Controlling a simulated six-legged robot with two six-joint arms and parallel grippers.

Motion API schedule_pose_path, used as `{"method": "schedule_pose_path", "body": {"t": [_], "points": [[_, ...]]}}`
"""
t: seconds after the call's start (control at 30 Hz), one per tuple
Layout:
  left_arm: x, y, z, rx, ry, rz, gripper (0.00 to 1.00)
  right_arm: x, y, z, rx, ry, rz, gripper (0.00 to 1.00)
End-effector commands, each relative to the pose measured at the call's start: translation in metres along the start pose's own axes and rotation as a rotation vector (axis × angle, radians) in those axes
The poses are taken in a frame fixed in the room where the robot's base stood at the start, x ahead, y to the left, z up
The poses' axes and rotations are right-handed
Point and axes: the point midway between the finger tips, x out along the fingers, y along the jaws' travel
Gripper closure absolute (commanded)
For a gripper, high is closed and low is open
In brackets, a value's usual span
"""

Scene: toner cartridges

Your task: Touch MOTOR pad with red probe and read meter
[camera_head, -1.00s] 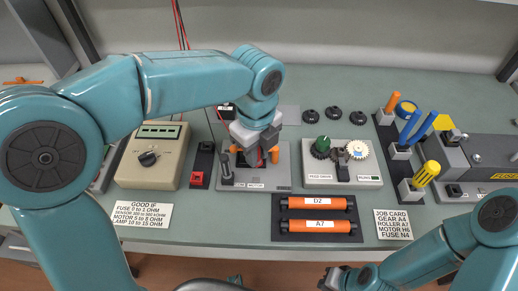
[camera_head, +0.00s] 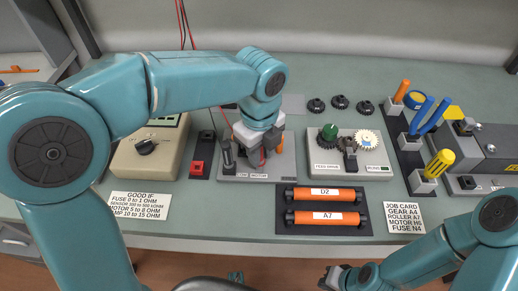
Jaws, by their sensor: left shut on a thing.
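My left gripper (camera_head: 257,146) reaches down over a grey test board (camera_head: 285,168) with small pad labels along its front edge, one of which seems to read MOTOR (camera_head: 259,176). It is shut on the red probe (camera_head: 262,158), of which only a little red shows between and below the fingers. The gripper hides the probe tip and pads, so contact cannot be told. The beige meter (camera_head: 145,165) with a black dial stands to the left; my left arm covers most of its display. My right gripper (camera_head: 331,277) is low at the bottom edge, its jaws unclear.
A black holder with a red block (camera_head: 197,168) stands between meter and board. To the right are a gear board (camera_head: 325,168), orange rollers (camera_head: 325,218) on a dark tray, and a tool rack (camera_head: 412,165). Black knobs (camera_head: 340,102) lie behind. Cards lie at the front.

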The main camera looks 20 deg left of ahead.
Motion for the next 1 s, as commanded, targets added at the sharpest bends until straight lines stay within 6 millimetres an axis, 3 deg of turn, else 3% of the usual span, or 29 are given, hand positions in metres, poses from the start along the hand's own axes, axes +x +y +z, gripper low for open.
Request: {"method": "schedule_pose_path", "body": {"t": [1.0], "points": [[0.0062, 0.0001, 0.0002, 0.000, 0.000, 0.001, 1.00, 0.0022, 0.0008, 0.0000, 0.000, 0.000, 0.000, 1.00]]}}
